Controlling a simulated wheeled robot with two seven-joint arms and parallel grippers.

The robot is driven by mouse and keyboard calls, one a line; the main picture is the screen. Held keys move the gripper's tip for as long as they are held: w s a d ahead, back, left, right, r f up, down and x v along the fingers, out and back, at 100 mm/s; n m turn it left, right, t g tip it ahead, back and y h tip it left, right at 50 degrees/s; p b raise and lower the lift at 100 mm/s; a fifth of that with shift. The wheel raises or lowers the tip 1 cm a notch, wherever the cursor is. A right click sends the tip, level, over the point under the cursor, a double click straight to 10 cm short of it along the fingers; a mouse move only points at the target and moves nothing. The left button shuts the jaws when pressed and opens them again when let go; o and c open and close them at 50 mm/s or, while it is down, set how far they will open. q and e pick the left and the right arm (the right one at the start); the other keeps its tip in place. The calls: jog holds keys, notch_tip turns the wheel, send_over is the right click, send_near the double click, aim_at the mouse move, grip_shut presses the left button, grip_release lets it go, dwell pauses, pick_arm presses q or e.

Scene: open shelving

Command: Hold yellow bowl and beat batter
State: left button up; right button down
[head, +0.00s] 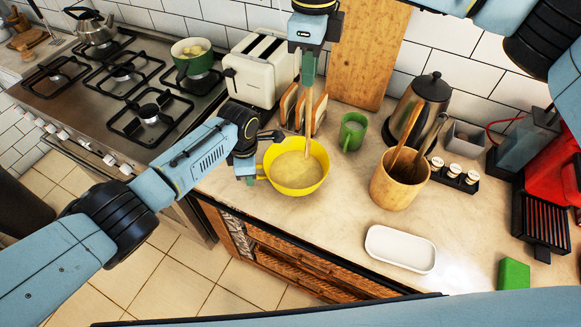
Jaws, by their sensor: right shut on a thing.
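The yellow bowl (297,188) stands upright on the counter near its front edge, with pale batter (299,167) inside. A small handle sticks out on its left. My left gripper (262,158) is beside the bowl's left side, its fingers spread apart near the rim and handle; whether they touch the bowl is unclear. My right gripper (308,78) points down above the bowl, shut on the upright wooden beater (308,120). The beater's lower end is in the batter and hidden.
A toaster (257,69) with bread slices (303,106) stands behind. A green mug (352,131), kettle (424,103) and wooden utensil pot (400,182) stand to the right. A white dish (400,248) lies front right. The stove (120,85) is left.

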pick_arm(q)
jog(key=o, duration=0.5)
jog(key=shift+c, duration=0.2)
jog(key=shift+r, duration=0.1)
notch_tip(320, 180, up, 12)
jog(key=shift+f, duration=0.1)
